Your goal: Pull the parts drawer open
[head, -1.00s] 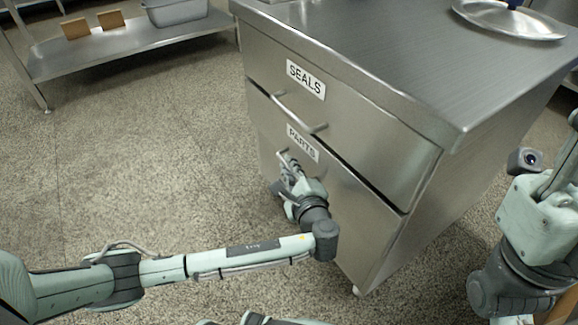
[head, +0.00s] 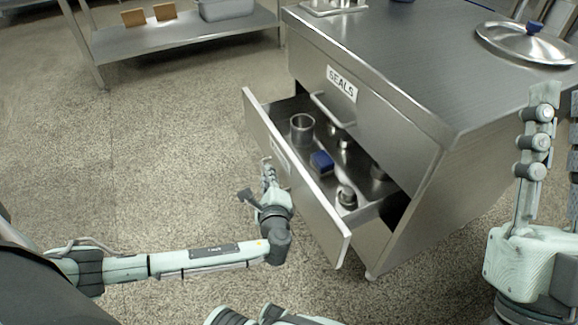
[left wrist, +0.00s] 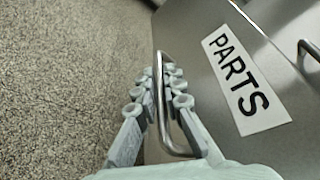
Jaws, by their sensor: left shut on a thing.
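The parts drawer (head: 322,222) is the lower drawer of the steel cabinet and stands well open in the head view. Inside are a metal cup, a blue block and several small metal parts. Its PARTS label (left wrist: 240,80) shows clearly in the left wrist view. My left gripper (head: 268,178) is at the drawer's front, and in the left wrist view its fingers (left wrist: 160,88) are shut around the drawer's bar handle (left wrist: 172,130). My right gripper (head: 556,125) is raised at the right, beside the cabinet and empty; its fingers stand apart.
The SEALS drawer (head: 341,84) above is closed. A low steel shelf (head: 180,40) with brown blocks and a grey bin stands at the back left. The floor (head: 160,150) left of the drawer is clear.

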